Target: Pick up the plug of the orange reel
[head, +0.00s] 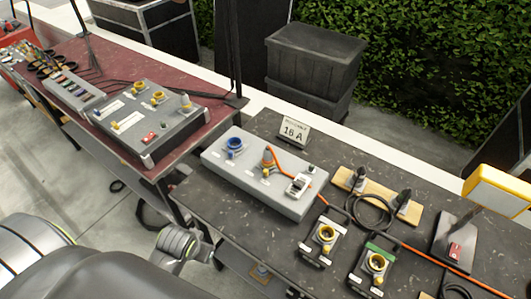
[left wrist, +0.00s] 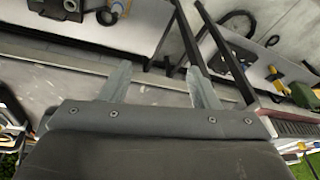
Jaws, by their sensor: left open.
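An orange cable (head: 288,158) ends at a grey-and-orange plug (head: 268,157) standing upright at a yellow socket on a long grey socket box (head: 225,172). The cable runs over the box and continues (head: 435,258) along the dark table to the right edge. I cannot make out the orange reel itself. My left gripper (left wrist: 160,85) shows in the left wrist view with its two fingers apart and nothing between them. Its fingers do not show in the head view. My right gripper is in neither view.
A "16 A" sign (head: 294,132) stands behind the box. Two small socket units (head: 323,240) (head: 377,268), black plugs on a wooden board (head: 425,212) and a yellow case (head: 498,190) are to the right. A reddish table (head: 195,85) with another grey box (head: 150,112) is at left.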

